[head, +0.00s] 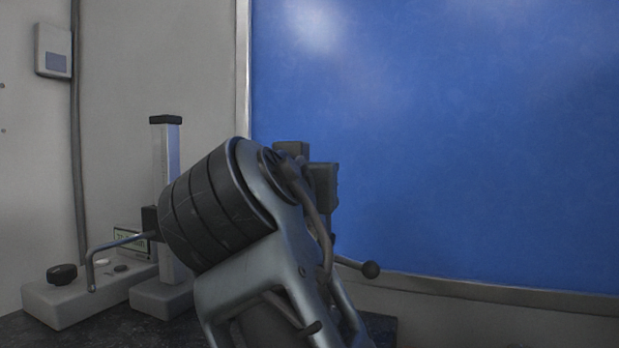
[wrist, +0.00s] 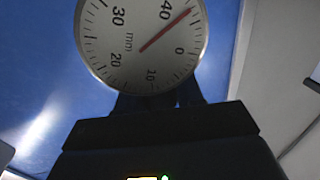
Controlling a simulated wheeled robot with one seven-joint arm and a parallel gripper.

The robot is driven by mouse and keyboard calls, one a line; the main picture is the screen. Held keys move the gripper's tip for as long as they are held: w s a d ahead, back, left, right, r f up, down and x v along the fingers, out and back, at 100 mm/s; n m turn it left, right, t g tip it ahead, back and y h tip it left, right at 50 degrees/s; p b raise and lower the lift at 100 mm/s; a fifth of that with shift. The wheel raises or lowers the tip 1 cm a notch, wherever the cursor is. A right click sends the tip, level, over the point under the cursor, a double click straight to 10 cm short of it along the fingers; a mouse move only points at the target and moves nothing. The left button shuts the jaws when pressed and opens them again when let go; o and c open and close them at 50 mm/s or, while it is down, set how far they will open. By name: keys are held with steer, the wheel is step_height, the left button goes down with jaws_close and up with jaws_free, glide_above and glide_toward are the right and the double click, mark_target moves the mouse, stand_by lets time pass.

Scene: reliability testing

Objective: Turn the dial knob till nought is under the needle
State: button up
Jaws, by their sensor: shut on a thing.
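The round dial (wrist: 112,62) fills the top of the wrist view, its top edge cut off and its figures turned. Its red needle (wrist: 165,31) points to the upper right, between 40 and 0, nearer 40. Nought is to the right of centre, away from the needle. My gripper (wrist: 158,103) shows as a dark shape below the dial's lower edge. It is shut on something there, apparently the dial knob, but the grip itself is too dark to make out. In the head view, my arm hides the dial.
In the head view, an upright gauge (head: 164,155) stands left of my arm. A grey box (head: 58,302) with a black knob is beside it. A ball-ended lever (head: 370,269) projects right. A blue panel (head: 450,130) fills the back.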

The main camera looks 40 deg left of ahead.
steer(key=n+g+y, duration=0.1)
steer(key=n+y, duration=0.1)
steer(key=n+g+y+p, duration=0.1)
steer(key=g+y, duration=0.1)
steer(key=n+g+y+p, duration=0.1)
steer(key=n+g+y, duration=0.1)
steer(key=y, duration=0.1)
steer(key=shift+s+a+n, duration=0.2)
steer(key=shift+a+n, duration=0.1)
steer(key=shift+s+a+n+g+y+b, duration=0.15)
steer(key=shift+n+g+y, duration=0.5)
steer(key=shift+g, duration=0.4)
steer(key=shift+s+n+g+y+b, duration=0.1)
steer(key=shift+n+g+y, duration=0.3)
steer(key=shift+n+g, duration=0.55)
steer(key=shift+s+a+n+g+y+b, duration=0.15)
steer(key=shift+n+g+y, duration=0.45)
steer(key=shift+g, duration=0.6)
steer(key=o, duration=0.9)
steer(key=shift+o, duration=0.2)
steer(key=shift+d, duration=0.1)
steer(key=b+v, duration=0.2)
steer(key=v, duration=0.5)
steer(key=shift+d, duration=0.35)
steer(key=shift+s, duration=0.15)
